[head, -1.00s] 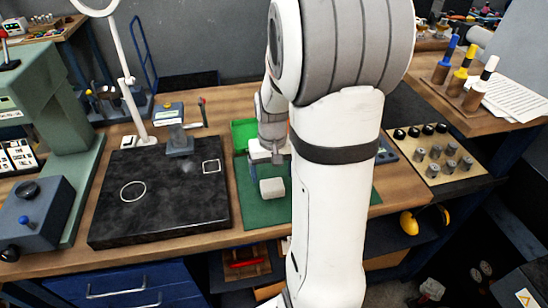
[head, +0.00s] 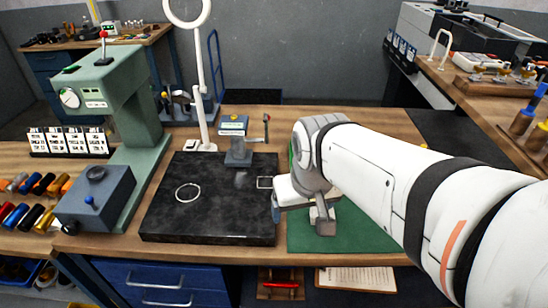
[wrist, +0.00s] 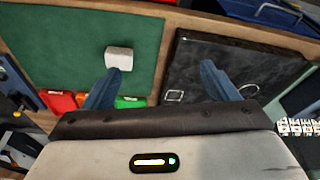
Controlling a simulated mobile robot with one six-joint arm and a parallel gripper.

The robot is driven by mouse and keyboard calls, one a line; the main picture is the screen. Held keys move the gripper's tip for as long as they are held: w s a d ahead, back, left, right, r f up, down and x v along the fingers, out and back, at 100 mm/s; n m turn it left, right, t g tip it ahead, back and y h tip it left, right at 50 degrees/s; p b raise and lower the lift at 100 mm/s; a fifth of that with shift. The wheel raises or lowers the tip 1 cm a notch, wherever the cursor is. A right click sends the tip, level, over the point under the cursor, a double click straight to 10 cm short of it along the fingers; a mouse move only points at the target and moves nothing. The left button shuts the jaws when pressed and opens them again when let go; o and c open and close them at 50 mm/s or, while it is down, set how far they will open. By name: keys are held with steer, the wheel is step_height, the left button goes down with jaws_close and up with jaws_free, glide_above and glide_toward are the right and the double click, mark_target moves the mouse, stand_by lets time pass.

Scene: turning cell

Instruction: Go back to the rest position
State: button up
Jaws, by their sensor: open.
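My gripper (wrist: 161,68) is open and empty in the wrist view, its two blue fingers spread wide apart. In the head view my gripper (head: 300,218) hangs over the left part of the green mat, by the black plate's right edge. A whitish block (wrist: 119,58) lies on the green mat (wrist: 60,35) in the wrist view, near the left finger and apart from it.
A black plate (head: 215,215) with a white circle and a white square lies left of my gripper. A ring lamp (head: 202,100), a small blue-grey stand (head: 238,155) and a green press (head: 135,120) stand behind and left. Red (wrist: 60,101) and green (wrist: 130,102) bins border the mat.

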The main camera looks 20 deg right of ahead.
steer(key=shift+s+a, duration=0.3)
steer(key=shift+s, duration=0.5)
steer(key=shift+w, duration=0.1)
stand_by(0.8)
